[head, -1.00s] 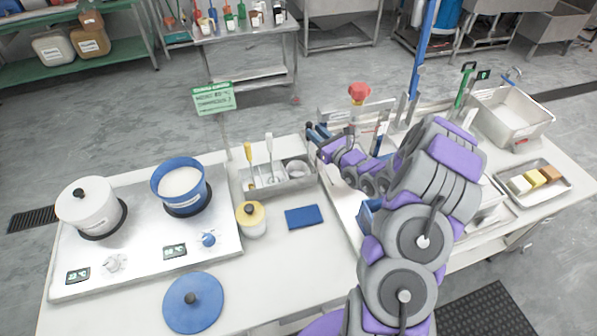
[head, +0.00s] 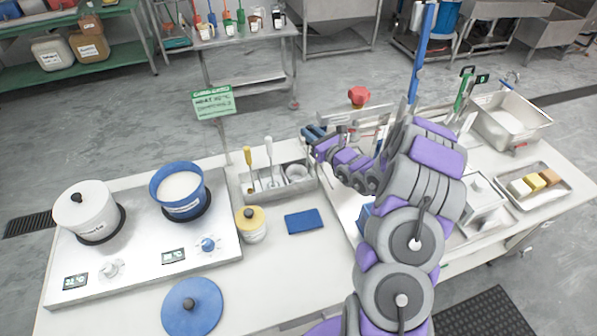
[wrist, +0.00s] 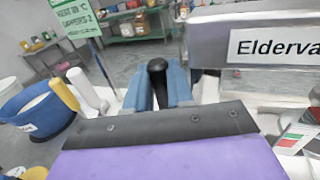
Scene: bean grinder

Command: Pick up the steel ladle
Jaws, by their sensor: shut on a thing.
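My gripper (head: 314,133) is at the back edge of the work table, right of the utensil caddy, in the head view. In the wrist view its two blue fingers (wrist: 160,92) are closed around an upright handle with a rounded black end (wrist: 157,68). I take this to be the steel ladle. Only the black end of the handle shows between the fingers. The rest of the ladle, including its bowl, is hidden by the fingers and the wrist, and I cannot make it out in the head view.
The caddy (head: 279,193) holds yellow- and white-handled tools. Left of it are a blue pot (head: 163,203) and a white pot (head: 84,236) on the hob. A labelled panel (wrist: 265,45) stands close right of my gripper. A green sign (head: 213,101) stands behind the table.

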